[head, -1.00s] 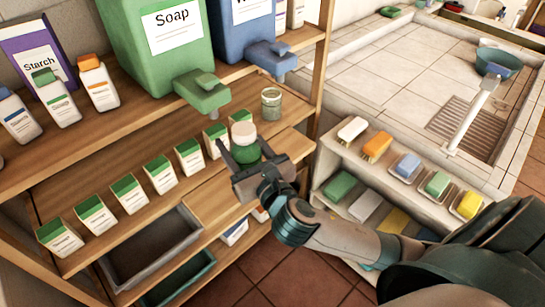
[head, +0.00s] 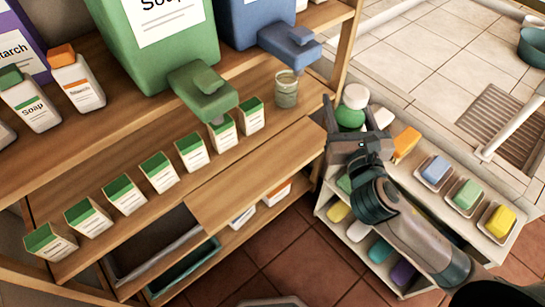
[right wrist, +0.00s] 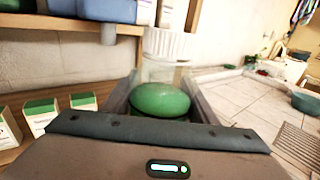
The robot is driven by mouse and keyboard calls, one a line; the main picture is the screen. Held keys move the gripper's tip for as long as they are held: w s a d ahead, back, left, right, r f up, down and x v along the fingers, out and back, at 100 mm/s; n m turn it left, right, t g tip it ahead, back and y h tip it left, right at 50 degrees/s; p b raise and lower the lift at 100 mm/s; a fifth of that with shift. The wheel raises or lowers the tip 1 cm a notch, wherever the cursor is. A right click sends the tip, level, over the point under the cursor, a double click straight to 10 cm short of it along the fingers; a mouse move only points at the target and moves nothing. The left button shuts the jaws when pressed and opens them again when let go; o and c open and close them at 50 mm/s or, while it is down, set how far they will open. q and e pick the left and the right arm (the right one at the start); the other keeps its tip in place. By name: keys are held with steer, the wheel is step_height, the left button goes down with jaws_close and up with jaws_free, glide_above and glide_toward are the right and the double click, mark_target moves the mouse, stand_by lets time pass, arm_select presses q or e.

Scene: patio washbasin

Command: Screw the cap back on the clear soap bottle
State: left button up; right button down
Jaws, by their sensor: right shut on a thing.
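My right gripper (head: 350,110) is shut on a clear bottle with green contents (head: 350,118), held upright in the air past the right end of the wooden shelf. A white cap (head: 355,95) sits on top of the bottle. In the right wrist view the green contents (right wrist: 160,101) show between the fingers, with clear wall above and the ribbed white cap (right wrist: 168,43) at the top. I cannot tell how tight the cap is. A small clear glass jar (head: 286,92) stands on the shelf, left of the gripper. My left gripper is not in view.
Green (head: 205,95) and blue (head: 288,45) dispensers stand over the shelf. Several green-topped boxes (head: 158,174) line its lower step. A low pale rack (head: 335,212) with sponges and soaps is below the gripper. The tiled basin (head: 430,50) lies beyond. An open grey drawer (head: 165,255) is at lower left.

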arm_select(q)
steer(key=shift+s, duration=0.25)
arm_select(e)
steer(key=shift+r, duration=0.1)
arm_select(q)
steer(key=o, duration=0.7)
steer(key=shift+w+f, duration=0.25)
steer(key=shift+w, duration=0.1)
arm_select(e)
steer(key=a+f+n+g+y, duration=0.3)
steer(key=a+n+y, duration=0.4)
steer(key=a+y, duration=0.3)
steer(key=shift+s+a+y, duration=0.3)
steer(key=shift+s+a, duration=0.1)
steer(key=shift+a, duration=0.35)
steer(key=shift+f, duration=0.1)
